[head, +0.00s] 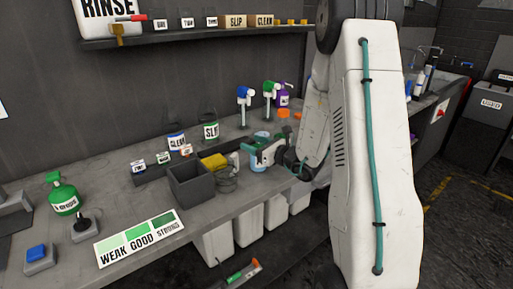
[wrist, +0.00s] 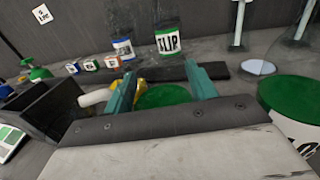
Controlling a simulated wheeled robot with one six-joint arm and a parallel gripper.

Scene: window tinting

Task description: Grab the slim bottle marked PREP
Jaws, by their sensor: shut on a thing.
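My gripper (wrist: 160,80) is shut on a green-topped round thing (wrist: 163,96) between its teal fingers in the wrist view. In the head view my gripper (head: 256,150) is low over the bench, with a green-and-white thing (head: 268,150) and a pale blue patch (head: 258,165) at it. I cannot read a label on the held thing. No PREP marking is readable in either view, so I cannot tell whether this is the PREP bottle.
A grey open bin (head: 190,188) and a yellow thing (head: 213,161) lie left of my gripper. Tubs marked SLIP (head: 211,130) and CLEAN (head: 177,141) stand behind. Pump bottles (head: 244,97) stand at the back. A large green-lidded container (wrist: 290,100) is close on the right.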

